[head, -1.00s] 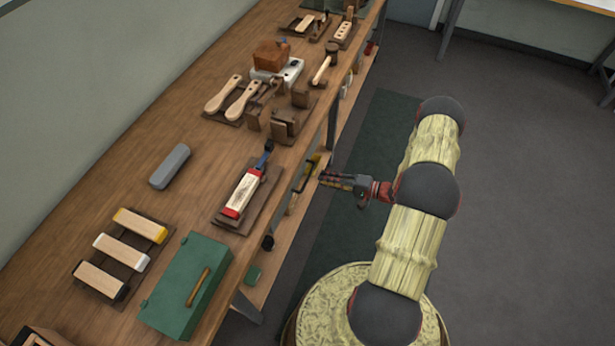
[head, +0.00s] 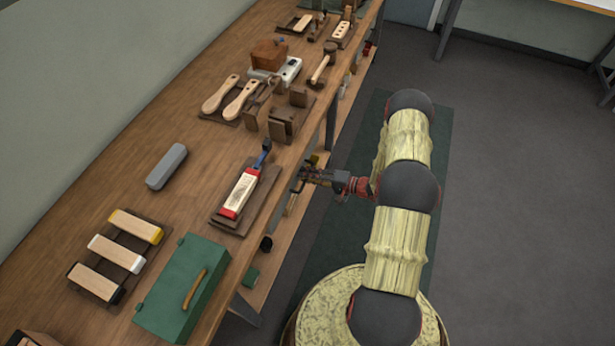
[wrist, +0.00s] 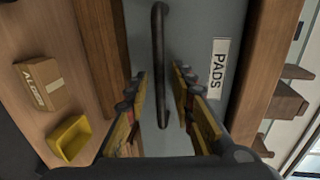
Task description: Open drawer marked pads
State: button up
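In the wrist view a grey drawer front (wrist: 205,45) carries a white label reading PADS (wrist: 219,68). A dark bar handle (wrist: 161,60) runs up and down the picture on that front, left of the label. My gripper (wrist: 160,88) is open, with one finger on each side of the handle; I cannot tell whether either finger touches it. The drawer looks shut. In the head view my gripper (head: 304,174) is at the bench's front edge, below the top, and the drawer front is mostly hidden.
In the wrist view a cardboard box (wrist: 40,86) and a yellow bin (wrist: 70,138) sit on a wooden surface at left. In the head view the bench top holds a green box (head: 180,290), a brush in a holder (head: 241,193) and a grey block (head: 167,166). The floor at right is clear.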

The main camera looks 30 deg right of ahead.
jog(key=shift+c, duration=1.3)
jog(key=c, duration=0.4)
